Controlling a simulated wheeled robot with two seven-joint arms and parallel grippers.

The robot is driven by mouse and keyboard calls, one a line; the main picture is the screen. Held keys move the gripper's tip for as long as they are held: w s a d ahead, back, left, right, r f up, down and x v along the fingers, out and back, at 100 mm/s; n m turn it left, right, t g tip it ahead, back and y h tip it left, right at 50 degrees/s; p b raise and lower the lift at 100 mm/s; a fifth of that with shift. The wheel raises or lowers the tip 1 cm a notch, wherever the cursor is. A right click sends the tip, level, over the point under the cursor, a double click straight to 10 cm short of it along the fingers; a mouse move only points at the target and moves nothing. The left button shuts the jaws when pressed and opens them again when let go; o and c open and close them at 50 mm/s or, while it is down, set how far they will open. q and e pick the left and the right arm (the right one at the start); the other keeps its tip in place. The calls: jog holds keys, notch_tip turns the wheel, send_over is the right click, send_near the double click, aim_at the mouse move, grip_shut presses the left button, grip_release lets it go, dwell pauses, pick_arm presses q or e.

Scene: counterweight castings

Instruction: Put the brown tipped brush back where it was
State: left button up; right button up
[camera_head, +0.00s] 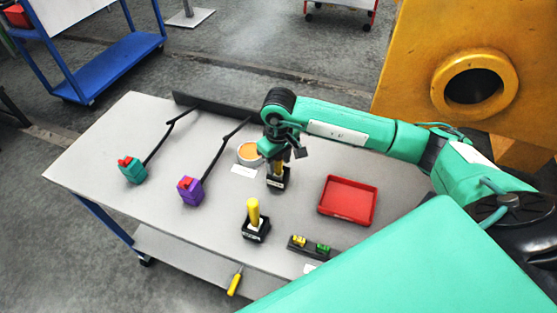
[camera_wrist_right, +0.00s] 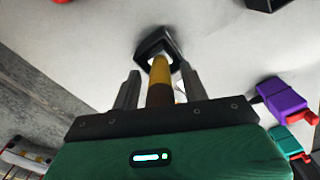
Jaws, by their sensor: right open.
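The brown tipped brush (camera_wrist_right: 159,92) stands in a black square holder (camera_wrist_right: 150,40), its yellow handle with the brown end toward my right gripper in the right wrist view. My right gripper (camera_wrist_right: 160,74) is open, with one finger on each side of the handle and gaps visible. In the head view the right gripper (camera_head: 279,160) is above this holder (camera_head: 278,182) and hides much of the brush. A second brush with a plain yellow handle (camera_head: 254,212) stands in another black holder (camera_head: 256,233), nearer the front edge. My left gripper is not in view.
A red tray (camera_head: 347,221) lies right of the holders. An orange-topped round container (camera_head: 250,152) is close left of my right gripper. Purple (camera_head: 190,191) and teal (camera_head: 133,172) blocks with black rods stand left.

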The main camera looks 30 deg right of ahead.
jog(key=shift+r, duration=0.25)
notch_tip(320, 180, up, 10)
jog(key=b, duration=0.4)
jog(key=shift+r, duration=0.85)
